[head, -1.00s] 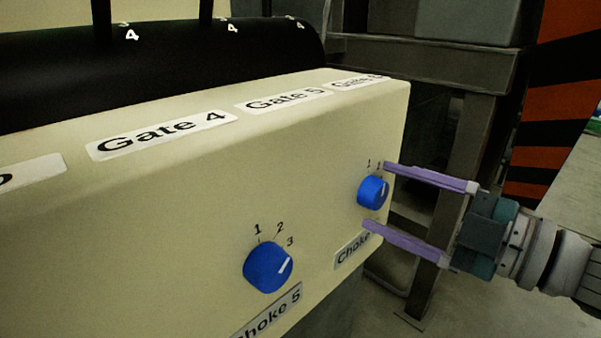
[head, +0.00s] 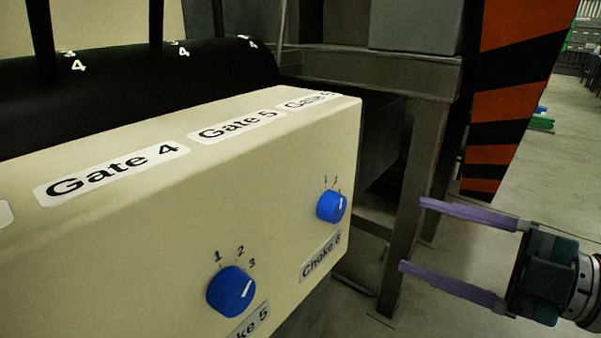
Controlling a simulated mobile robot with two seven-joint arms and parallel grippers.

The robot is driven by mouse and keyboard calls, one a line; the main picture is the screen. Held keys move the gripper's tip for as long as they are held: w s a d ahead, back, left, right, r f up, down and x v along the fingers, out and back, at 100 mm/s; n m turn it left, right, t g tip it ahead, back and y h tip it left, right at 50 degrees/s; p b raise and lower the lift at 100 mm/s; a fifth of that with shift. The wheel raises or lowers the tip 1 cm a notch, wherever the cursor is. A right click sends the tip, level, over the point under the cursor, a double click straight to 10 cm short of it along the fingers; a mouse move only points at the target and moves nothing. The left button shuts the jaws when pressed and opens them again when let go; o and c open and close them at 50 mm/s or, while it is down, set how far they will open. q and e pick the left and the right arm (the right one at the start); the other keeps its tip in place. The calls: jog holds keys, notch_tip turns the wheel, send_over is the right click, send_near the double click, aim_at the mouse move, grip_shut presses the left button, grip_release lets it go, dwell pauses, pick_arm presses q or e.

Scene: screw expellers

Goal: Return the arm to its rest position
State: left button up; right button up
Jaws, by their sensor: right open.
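My right gripper (head: 411,234) is at the right of the head view, with two purple fingers spread apart and nothing between them. It points left toward the cream control box (head: 130,235) and is clear of it. The blue Choke 6 knob (head: 331,207) is on the box's front face, left of the fingertips and apart from them. Its white mark points about straight up. My left gripper is not in view.
The blue Choke 5 knob (head: 231,291) has its mark pointing up and right. A dark metal frame post (head: 412,210) stands behind my fingers. An orange and black striped panel (head: 510,100) is behind right. Open floor (head: 540,170) shows at right.

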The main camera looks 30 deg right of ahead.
dwell(0.3)
notch_tip(320, 180, up, 13)
jog(key=w+a+m+g+h+p, duration=0.1)
jog(key=w+m+g+h+p, duration=0.15)
jog(key=m+h+p, duration=1.05)
jog(key=s+a+r+m+g+y+p, duration=0.1)
jog(key=s+a+r+g+y+p, duration=0.2)
jog(key=s+a+r+g+p, duration=0.5)
jog(key=s+a+r+g+y+p, duration=0.25)
jog(key=s+r+p, duration=0.4)
jog(key=p, duration=0.55)
jog(key=w+p+v, duration=0.3)
jog(key=p+v, duration=0.9)
jog(key=w+r+p+v, duration=0.1)
jog(key=w+p+v, duration=0.1)
jog(key=p+v, duration=0.9)
jog(key=w+r+p+v, duration=0.1)
jog(key=w+p+v, duration=0.2)
jog(key=p+v, duration=0.9)
jog(key=shift+w+d+r+t+p, duration=0.4)
jog(key=shift+w+d+p, duration=0.1)
jog(key=shift+d+p, duration=0.15)
